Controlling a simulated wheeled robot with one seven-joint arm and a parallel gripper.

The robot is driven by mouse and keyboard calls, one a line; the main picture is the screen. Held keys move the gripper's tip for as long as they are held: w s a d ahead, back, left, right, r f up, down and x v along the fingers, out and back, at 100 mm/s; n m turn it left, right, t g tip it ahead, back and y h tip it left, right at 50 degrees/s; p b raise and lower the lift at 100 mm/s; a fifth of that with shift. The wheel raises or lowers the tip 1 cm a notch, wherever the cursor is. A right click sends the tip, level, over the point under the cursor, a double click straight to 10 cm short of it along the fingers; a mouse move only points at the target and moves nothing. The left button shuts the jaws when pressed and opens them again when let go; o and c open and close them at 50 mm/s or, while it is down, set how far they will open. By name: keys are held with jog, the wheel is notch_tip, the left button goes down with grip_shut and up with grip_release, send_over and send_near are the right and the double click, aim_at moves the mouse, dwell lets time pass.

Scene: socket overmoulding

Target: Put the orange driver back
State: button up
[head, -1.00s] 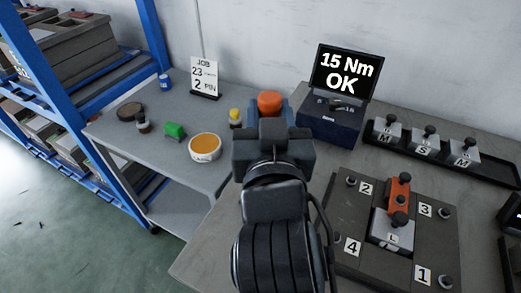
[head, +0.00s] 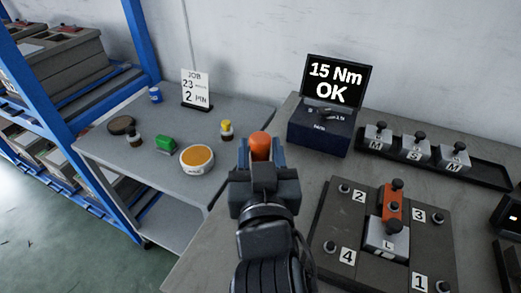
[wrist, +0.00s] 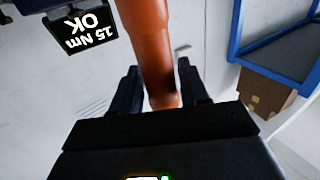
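The orange driver (head: 260,146) stands up between the fingers of my gripper (head: 262,160) in the head view, only its rounded orange top showing. In the wrist view its orange shaft (wrist: 155,50) runs between the two dark fingers (wrist: 160,88). My gripper is shut on it. The driver's lower end is hidden behind my gripper and arm. The dark blue controller box (head: 318,135) stands behind and to the right, with a screen (head: 337,82) reading "15 Nm OK". No empty holder for the driver is clearly seen.
A dark fixture plate (head: 335,225) with numbered corners holds a grey L block (head: 385,240) under an orange clamp piece (head: 391,205). A tray (head: 490,172) of M and S blocks lies behind. A side table (head: 120,175) carries a bowl (head: 197,160) and small bottles.

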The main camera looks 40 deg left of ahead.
jog(key=o, duration=0.3)
jog(key=shift+r, duration=0.3)
jog(key=b+v, duration=0.1)
jog(key=v, duration=1.1)
jog(key=shift+f, duration=0.15)
